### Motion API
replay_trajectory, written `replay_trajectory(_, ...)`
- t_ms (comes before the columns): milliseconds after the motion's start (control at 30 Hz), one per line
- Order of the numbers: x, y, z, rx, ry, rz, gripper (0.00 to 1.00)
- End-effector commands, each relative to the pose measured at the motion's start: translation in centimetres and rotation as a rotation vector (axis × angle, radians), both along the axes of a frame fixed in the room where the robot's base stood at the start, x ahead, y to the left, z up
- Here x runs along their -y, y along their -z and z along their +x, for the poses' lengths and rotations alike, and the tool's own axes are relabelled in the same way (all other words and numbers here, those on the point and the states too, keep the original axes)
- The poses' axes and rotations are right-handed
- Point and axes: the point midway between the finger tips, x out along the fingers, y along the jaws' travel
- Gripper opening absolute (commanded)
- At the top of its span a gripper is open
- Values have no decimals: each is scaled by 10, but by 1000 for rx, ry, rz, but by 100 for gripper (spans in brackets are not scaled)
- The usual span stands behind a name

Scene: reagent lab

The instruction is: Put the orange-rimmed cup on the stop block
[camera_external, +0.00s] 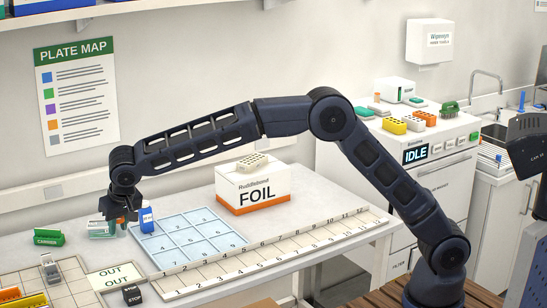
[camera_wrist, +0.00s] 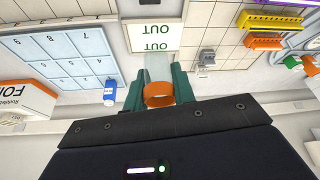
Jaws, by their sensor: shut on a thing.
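The orange-rimmed cup (camera_wrist: 159,94) is between the two teal fingers of my gripper (camera_wrist: 159,86) in the wrist view, its orange rim facing the camera. My gripper is shut on it. In the external view my gripper (camera_external: 119,213) points down at the left, just left of the blue bottle, and the cup is mostly hidden there. The black stop block (camera_external: 132,295), marked STOP, stands at the table's front, below the OUT card (camera_external: 112,276). Its top looks clear. I cannot make the block out surely in the wrist view.
A blue bottle (camera_external: 147,219) stands close right of my gripper. A green carrier (camera_external: 48,237) is at the left. A numbered blue mat (camera_external: 188,236) and a FOIL box (camera_external: 253,188) lie right. A small rack (camera_external: 50,267) stands left of the OUT card.

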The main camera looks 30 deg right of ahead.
Motion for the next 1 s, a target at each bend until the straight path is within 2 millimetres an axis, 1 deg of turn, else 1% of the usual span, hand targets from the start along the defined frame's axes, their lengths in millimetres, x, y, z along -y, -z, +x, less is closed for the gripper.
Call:
replay_trajectory(33,1,13,0,-1,0,-4,4)
replay_trajectory(100,1,28,0,-2,1,-3,4)
replay_trajectory(400,1,92,0,-1,1,-3,4)
replay_trajectory(500,1,111,0,-2,3,-2,4)
replay_trajectory(600,1,123,0,-1,1,-1,4)
replay_trajectory(867,1,138,1,-1,2,0,4)
replay_trajectory(1000,1,157,0,-2,2,-2,4)
